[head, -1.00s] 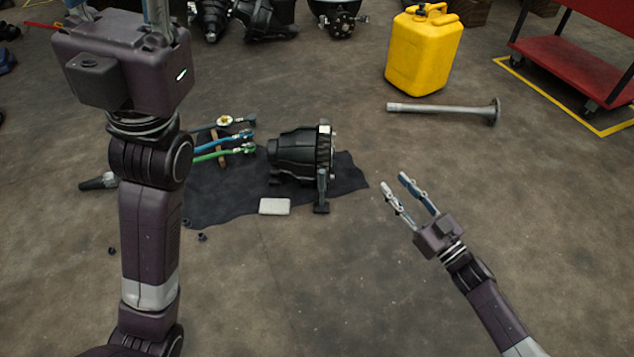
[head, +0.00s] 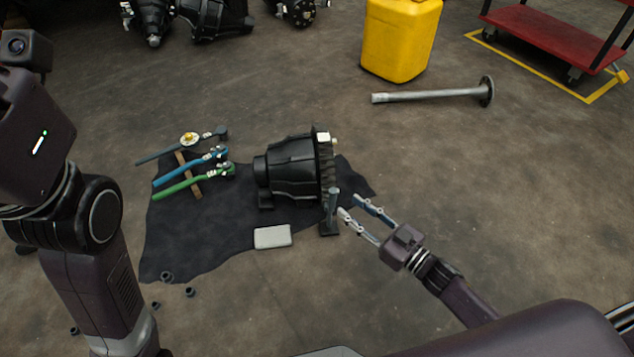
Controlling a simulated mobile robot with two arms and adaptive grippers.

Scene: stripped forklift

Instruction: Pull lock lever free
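A dark differential housing (head: 287,173) with a toothed ring on its right side sits on a black cloth. A short upright dark lever (head: 333,203) with a flat foot (head: 329,230) stands at its front right edge; I take this to be the lock lever. My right gripper (head: 350,205) is open, its fingers pointing left at the lever. The fingertips are very close to the lever, and I cannot tell whether they touch it. My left arm is at the left edge, and its gripper fingers are out of the picture.
The black cloth (head: 200,235) also bears ratchet tools (head: 193,180) and a pale block (head: 272,237). Several small sockets (head: 167,276) lie at the front left. Behind are an axle shaft (head: 430,96), a yellow canister (head: 400,40) and a red cart (head: 550,40).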

